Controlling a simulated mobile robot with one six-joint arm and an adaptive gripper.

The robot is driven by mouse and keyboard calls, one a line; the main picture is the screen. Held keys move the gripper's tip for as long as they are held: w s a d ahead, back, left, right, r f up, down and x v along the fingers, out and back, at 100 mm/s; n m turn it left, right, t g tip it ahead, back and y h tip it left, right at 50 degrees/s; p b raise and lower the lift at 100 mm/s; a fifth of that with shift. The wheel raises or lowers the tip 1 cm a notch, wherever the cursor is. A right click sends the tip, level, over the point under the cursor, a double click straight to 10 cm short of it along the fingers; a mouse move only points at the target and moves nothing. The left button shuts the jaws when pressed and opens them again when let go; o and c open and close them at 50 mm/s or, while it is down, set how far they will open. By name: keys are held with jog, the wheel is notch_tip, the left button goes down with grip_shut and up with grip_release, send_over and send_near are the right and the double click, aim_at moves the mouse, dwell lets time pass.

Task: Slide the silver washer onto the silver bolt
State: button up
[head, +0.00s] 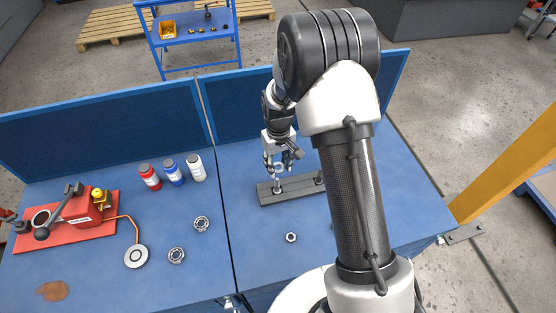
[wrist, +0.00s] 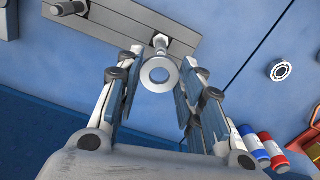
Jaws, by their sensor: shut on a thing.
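The silver washer (wrist: 159,88) is a flat ring held between the fingertips of my gripper (wrist: 163,60) in the wrist view. My gripper (head: 280,164) is shut on the washer, which shows small and pale in the head view. A silver bolt (wrist: 160,42) stands on the grey bar (wrist: 120,24), just past the washer in the wrist view. In the head view this bolt (head: 277,187) rises upright from the bar (head: 290,195) just below my fingers. The washer's hole shows no bolt in it. The exact gap between washer and bolt cannot be told.
A second, darker bolt (wrist: 68,7) stands at the bar's other end, partly hidden by my arm in the head view. Red (head: 150,177), blue (head: 172,172) and white bottles (head: 196,167) stand left. Blue panels (head: 250,105) edge the table's back.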

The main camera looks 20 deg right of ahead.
aim_at(278, 179)
jog(key=shift+w+a+f, duration=0.1)
jog(key=shift+a+f, duration=0.1)
jog(key=shift+a, duration=0.05)
jog(key=shift+d+f+b, duration=0.2)
jog(key=shift+f+b, duration=0.25)
jog(key=shift+f, duration=0.25)
jog(key=shift+f+b, duration=1.25)
jog(key=shift+f, duration=0.7)
jog(key=shift+f+b, duration=0.85)
jog(key=shift+b, duration=0.15)
dwell(0.5)
jog(key=o, duration=1.2)
jog(key=shift+c, duration=0.2)
